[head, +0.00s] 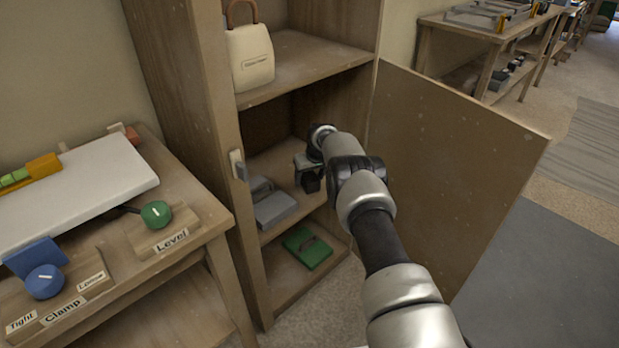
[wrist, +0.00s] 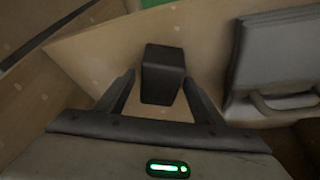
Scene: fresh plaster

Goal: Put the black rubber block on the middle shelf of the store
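The black rubber block (head: 311,183) is at the middle shelf (head: 274,161) of the open wooden store, below my gripper (head: 309,162). In the wrist view the block (wrist: 162,72) stands between the two fingertips of my gripper (wrist: 160,80), with the wooden shelf board (wrist: 210,55) behind it. A narrow gap shows between the left finger and the block; the right fingertip is very close to it. My gripper looks open around the block. The block's underside is hidden, so I cannot tell for certain whether it rests on the board.
A grey case (head: 274,207) with a handle lies left of the block; it also shows in the wrist view (wrist: 275,65). A green case (head: 307,248) lies on the bottom shelf, a cream padlock-shaped object (head: 249,58) above. The open door (head: 450,160) stands right of my arm.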

